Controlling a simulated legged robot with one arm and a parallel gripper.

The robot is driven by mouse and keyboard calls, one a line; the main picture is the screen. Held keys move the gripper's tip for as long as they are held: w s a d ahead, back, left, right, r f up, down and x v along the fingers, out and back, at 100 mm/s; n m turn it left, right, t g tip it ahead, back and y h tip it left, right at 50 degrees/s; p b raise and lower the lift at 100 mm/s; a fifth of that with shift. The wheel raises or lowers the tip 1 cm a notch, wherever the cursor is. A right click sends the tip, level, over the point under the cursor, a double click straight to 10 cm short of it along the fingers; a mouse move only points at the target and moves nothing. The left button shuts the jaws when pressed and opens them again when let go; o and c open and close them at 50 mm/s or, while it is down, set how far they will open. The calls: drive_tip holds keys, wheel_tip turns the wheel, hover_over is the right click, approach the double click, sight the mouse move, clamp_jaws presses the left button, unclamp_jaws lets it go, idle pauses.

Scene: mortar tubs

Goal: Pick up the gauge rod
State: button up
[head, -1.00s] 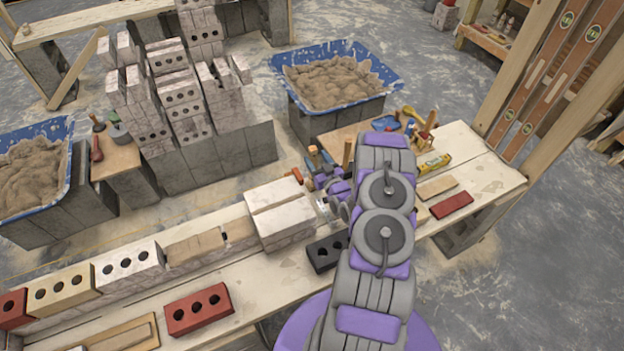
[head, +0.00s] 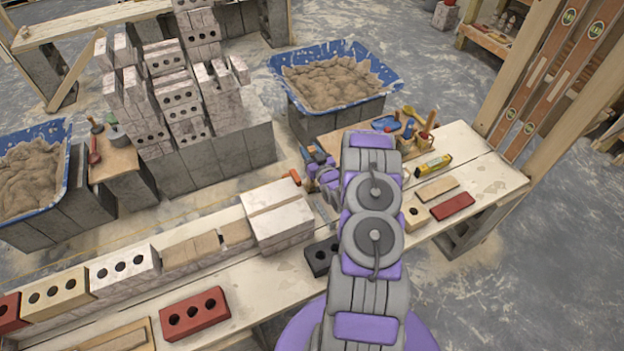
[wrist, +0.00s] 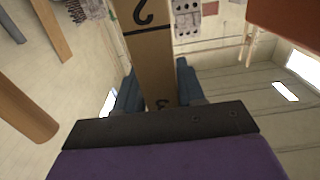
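The gauge rod (wrist: 157,60) is a wooden bar with black number marks, seen in the wrist view. It runs up and away from between the two blue fingers of my gripper (wrist: 160,90). The fingers lie against both sides of the rod, so my gripper is shut on it. In the head view my gripper (head: 318,160) shows beyond the workbench, left of my arm. I cannot make out the rod in the head view; my arm covers part of that area.
The bench (head: 490,180) carries a white block (head: 280,228), a red brick (head: 195,312), a black brick (head: 321,256) and a yellow level (head: 433,166). Mortar tubs (head: 345,55) and (head: 62,130) flank a brick stack (head: 185,90).

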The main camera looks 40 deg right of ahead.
drive_tip(key=shift+a+r, duration=0.2)
drive_tip(key=shift+a, duration=0.4)
drive_tip(key=c, duration=0.6)
clamp_jaws()
drive_tip(key=shift+d+f, duration=0.15)
drive_tip(key=shift+d, duration=0.25)
drive_tip(key=shift+a, duration=0.1)
